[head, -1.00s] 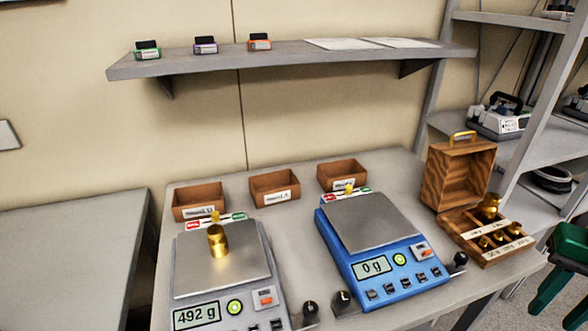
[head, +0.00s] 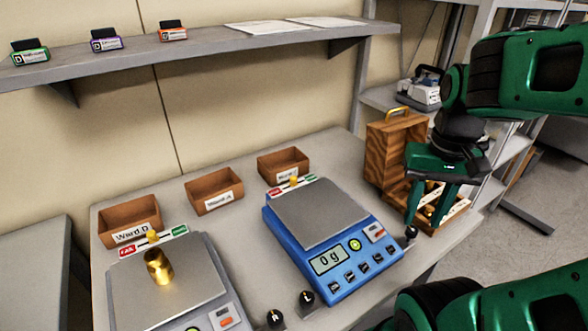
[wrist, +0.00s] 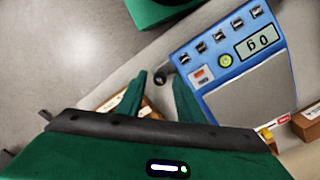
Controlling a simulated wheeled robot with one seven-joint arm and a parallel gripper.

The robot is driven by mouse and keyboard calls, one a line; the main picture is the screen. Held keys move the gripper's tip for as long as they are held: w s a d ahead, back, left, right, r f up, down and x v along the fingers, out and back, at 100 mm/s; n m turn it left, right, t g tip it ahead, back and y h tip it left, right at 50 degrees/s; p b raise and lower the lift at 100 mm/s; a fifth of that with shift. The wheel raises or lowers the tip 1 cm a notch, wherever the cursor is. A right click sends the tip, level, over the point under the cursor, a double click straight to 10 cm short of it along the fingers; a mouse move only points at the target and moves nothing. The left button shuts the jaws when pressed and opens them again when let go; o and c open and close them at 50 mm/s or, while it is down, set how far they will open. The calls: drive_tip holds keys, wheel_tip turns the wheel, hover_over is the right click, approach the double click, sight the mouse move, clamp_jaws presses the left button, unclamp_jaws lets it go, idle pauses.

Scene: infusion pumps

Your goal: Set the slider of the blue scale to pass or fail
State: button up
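The slider also shows at the scale's edge in the wrist view (wrist: 265,133). My gripper (head: 428,215) is open and empty, pointing down in front of the wooden weight box, right of the blue scale. Its two spread fingers show in the wrist view (wrist: 159,82).
A grey scale (head: 165,290) at left bears a brass weight (head: 158,268). Brown bins (head: 214,190) stand behind the scales, below a wall shelf (head: 210,58). The open wooden box (head: 388,150) holds brass weights. Black knobs (head: 307,298) stand near the table's front.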

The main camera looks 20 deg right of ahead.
drive_tip(key=w+a+r, duration=0.3)
drive_tip(key=w, duration=0.4)
drive_tip(key=w+a+r, duration=0.2)
drive_tip(key=w+a, duration=0.1)
drive_tip(key=w, duration=0.4)
wheel_tip(320, 180, up, 2)
hover_over(293, 177)
wheel_tip(293, 177, down, 9)
drive_tip(key=shift+f, duration=0.15)
